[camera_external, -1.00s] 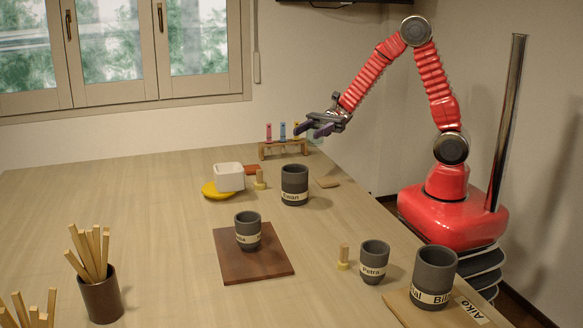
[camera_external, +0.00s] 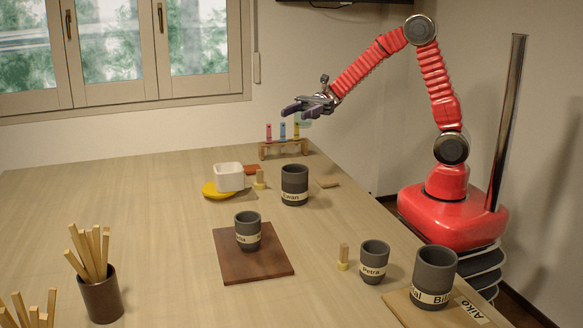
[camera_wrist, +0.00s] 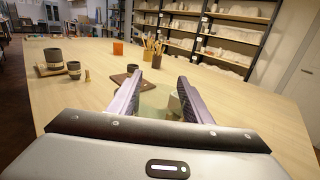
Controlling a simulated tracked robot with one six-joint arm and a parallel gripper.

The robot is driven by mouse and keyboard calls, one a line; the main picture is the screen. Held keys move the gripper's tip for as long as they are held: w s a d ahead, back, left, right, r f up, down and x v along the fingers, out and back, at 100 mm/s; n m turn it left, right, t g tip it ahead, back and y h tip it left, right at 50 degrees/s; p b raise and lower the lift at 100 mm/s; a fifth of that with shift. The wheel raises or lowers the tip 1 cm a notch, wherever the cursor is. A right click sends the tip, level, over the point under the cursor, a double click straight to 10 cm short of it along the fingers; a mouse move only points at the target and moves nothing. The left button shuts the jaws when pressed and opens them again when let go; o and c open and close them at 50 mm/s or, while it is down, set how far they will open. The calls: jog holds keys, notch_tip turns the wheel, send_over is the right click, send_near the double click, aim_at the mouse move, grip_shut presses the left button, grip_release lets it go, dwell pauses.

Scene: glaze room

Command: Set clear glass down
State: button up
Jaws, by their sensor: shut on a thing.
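My gripper (camera_external: 300,110) is in the air above the back of the table, over the test-tube rack. It is shut on the clear glass, which shows as a faint greenish, see-through shape (camera_wrist: 156,104) between the purple fingers (camera_wrist: 159,80) in the wrist view. In the external view the glass is barely visible (camera_external: 304,122) by the fingers. It is held clear of the tabletop (camera_external: 150,205). Its exact outline is hard to tell.
A wooden rack (camera_external: 283,149) with coloured tubes stands below the gripper. Nearby are a dark cup (camera_external: 295,185), a white square pot (camera_external: 229,176) and a yellow disc (camera_external: 222,190). Another dark cup (camera_external: 248,232) stands on a brown board (camera_external: 275,268). The table's left side is largely clear.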

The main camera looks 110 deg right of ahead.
jog(key=w+d, duration=0.7)
jog(key=w, duration=0.3)
jog(key=w+d, duration=0.8)
jog(key=w, duration=0.3)
notch_tip(320, 180, down, 6)
jog(key=w, duration=0.2)
jog(key=shift+w+d+r+y, duration=0.2)
jog(key=shift+d+y, duration=0.1)
jog(key=shift+d, duration=0.1)
jog(key=shift+f, duration=0.1)
jog(key=shift+f, duration=3)
jog(key=shift+f, duration=0.1)
jog(key=shift+f, duration=1.75)
jog(key=shift+s, duration=0.1)
